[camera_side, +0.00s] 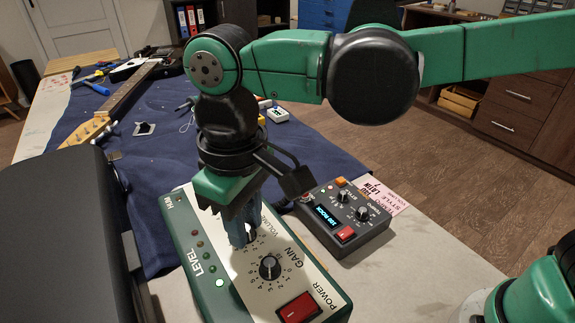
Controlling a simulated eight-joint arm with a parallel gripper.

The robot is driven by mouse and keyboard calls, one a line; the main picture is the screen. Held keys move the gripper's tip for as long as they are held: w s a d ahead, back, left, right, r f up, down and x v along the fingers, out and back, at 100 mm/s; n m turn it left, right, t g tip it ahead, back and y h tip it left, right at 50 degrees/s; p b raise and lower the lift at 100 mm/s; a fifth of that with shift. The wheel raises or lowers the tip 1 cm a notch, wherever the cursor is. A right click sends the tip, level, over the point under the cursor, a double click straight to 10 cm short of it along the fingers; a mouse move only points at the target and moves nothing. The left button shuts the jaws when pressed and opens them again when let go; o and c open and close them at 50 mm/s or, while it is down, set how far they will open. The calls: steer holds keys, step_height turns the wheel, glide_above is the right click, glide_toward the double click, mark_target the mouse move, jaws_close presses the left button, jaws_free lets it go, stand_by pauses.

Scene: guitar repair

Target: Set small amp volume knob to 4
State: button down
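The small amp (330,288) is a green box with a cream top panel at the lower middle. Its volume knob (251,237) is mostly hidden behind my gripper; only part of it and its dial marks show, so its setting cannot be read. My gripper (240,242) points down with its blue-grey fingers at the volume knob. I cannot tell whether they are closed on it or just around it. The black gain knob (269,268) with its numbered dial is in front, clear of the fingers.
A red power switch (298,309) and a column of level lights (212,257) are on the amp. A dark pedal unit (343,220) stands right of it. A guitar (110,105) and tools (90,82) lie on the blue cloth. A large dark case (60,230) is at left.

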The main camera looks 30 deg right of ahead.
steer(key=m, duration=1.2)
steer(key=c, duration=1)
jaws_free()
steer(key=shift+r, duration=3.5)
steer(key=shift+r, duration=0.1)
steer(key=shift+r, duration=2.9)
